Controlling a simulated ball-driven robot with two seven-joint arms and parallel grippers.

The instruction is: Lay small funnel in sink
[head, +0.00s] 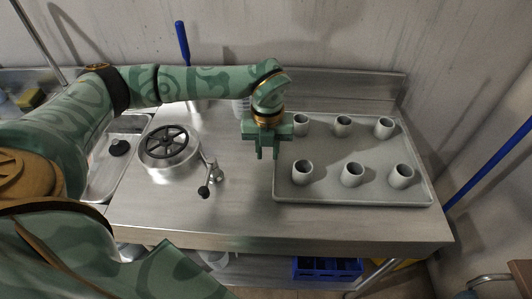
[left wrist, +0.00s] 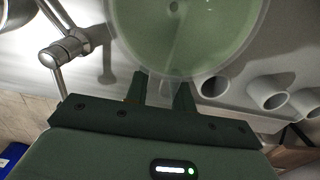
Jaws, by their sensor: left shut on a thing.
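My left gripper (head: 268,154) points down over the counter, just left of the cup tray. In the left wrist view its two fingers (left wrist: 160,92) are shut on the small funnel (left wrist: 190,45), a round, translucent pale-green piece with a small dark spot near the picture's top edge. The fingers meet at the near edge of its rim. I cannot make out the funnel in the head view. The steel sink (head: 103,178) is at the far left, partly hidden by my left arm, with a black round knob-like piece (head: 119,148) in it. My right gripper is not seen.
A steel drum lid with a black handwheel (head: 167,143) and a crank lever (head: 210,178) stand between gripper and sink. A grey tray (head: 325,150) of several cups is on the right. A blue rod (head: 182,42) stands behind; a blue crate (head: 310,270) is below.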

